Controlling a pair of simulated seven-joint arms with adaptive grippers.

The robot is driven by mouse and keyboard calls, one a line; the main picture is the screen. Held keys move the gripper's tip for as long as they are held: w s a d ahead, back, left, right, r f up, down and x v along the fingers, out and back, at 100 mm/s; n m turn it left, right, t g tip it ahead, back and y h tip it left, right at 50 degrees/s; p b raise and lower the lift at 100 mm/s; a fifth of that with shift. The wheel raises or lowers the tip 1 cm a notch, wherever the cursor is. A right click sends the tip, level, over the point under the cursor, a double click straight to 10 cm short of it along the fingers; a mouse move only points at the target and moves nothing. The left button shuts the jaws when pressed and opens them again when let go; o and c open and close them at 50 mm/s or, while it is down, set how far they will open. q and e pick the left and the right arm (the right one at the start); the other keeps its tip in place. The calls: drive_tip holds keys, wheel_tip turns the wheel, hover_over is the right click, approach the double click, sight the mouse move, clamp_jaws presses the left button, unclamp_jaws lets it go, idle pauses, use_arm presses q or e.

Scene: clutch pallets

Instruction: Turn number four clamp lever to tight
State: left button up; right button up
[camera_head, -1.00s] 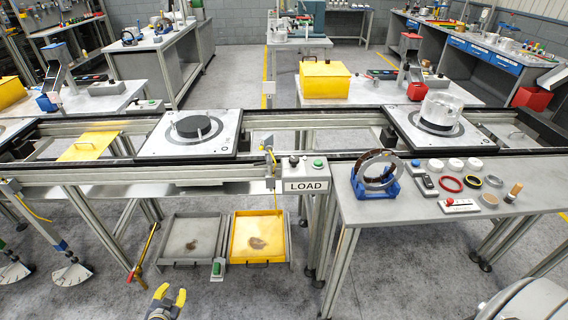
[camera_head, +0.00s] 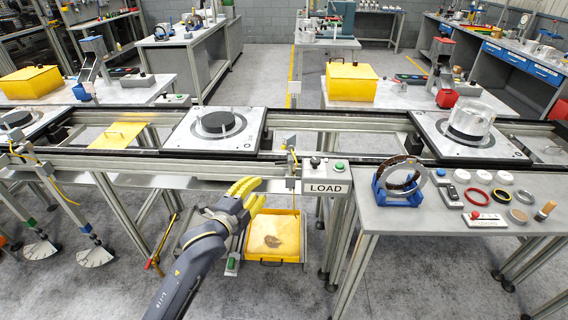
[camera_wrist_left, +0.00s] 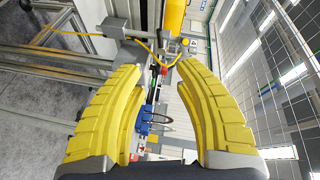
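I cannot make out a number four on any lever. A small upright fitting with a yellow cable (camera_head: 292,158) stands on the conveyor's front rail beside the LOAD box; whether it is a clamp lever I cannot tell. A similar fitting (camera_head: 14,150) stands at the far left. My left gripper (camera_head: 256,193) has its yellow fingers in front of the rail, left of the LOAD box and above the yellow tray. In the left wrist view my left gripper (camera_wrist_left: 160,72) is open and empty, with a yellow cable (camera_wrist_left: 150,48) beyond its fingertips. My right gripper is not in view.
The LOAD box (camera_head: 327,187) and the parts table (camera_head: 400,218) lie right of my left gripper. A yellow tray (camera_head: 290,226) is below. A yellow rod with a red end (camera_head: 162,244) slants at lower left.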

sight(280, 163)
use_arm(q)
drive_tip(key=x, duration=1.6)
drive_tip(key=shift+w+d, duration=0.25)
drive_tip(key=shift+w, duration=0.1)
clamp_jaws()
